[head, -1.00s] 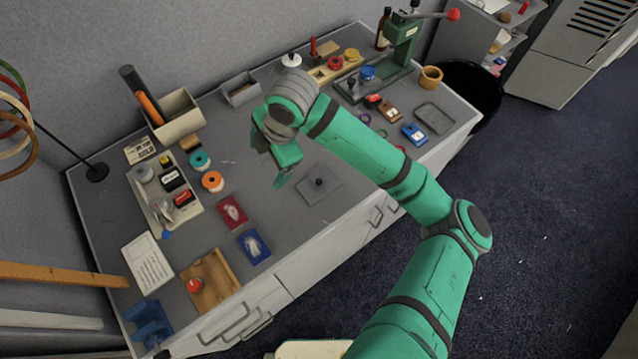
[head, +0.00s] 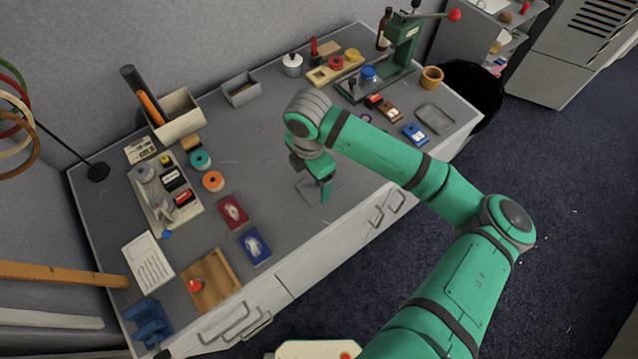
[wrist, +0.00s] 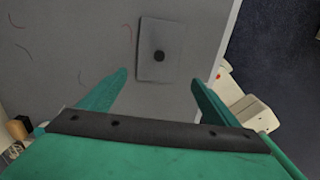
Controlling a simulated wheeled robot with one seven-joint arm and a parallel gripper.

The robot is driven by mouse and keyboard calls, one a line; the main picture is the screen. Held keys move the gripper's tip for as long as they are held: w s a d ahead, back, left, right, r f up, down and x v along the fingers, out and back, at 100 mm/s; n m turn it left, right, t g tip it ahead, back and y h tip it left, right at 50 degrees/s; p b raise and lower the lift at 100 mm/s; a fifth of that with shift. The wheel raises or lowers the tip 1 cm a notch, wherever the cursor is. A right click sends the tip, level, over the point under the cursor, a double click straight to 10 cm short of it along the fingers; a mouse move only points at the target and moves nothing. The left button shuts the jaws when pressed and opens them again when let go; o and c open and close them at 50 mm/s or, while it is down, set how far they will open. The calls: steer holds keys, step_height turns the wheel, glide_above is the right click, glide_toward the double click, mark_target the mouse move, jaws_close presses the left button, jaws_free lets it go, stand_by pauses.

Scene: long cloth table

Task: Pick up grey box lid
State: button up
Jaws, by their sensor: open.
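The grey box lid (wrist: 151,68) is a flat grey rectangle with a dark round knob in its middle. It lies on the grey table top near the front edge. In the head view the lid (head: 309,191) is mostly hidden behind my gripper (head: 324,190). In the wrist view my gripper (wrist: 158,82) is open, its two green fingers wide apart, with the lid showing between and beyond the fingertips. Nothing is between the fingers. The gripper is above the lid; I cannot tell how high.
An open grey box (head: 241,94) stands at the back of the table (head: 262,180). A red card pack (head: 232,212) and a blue one (head: 254,246) lie left of the lid. A green press (head: 400,50) stands at the far right. The table around the lid is clear.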

mark_target(311, 190)
steer(key=shift+w+a+f, duration=0.1)
steer(key=shift+f, duration=1)
steer(key=shift+w+a+f, duration=0.1)
steer(key=shift+f, duration=1)
steer(key=c, duration=1.1)
steer(key=shift+c, duration=0.2)
steer(key=shift+r, duration=0.15)
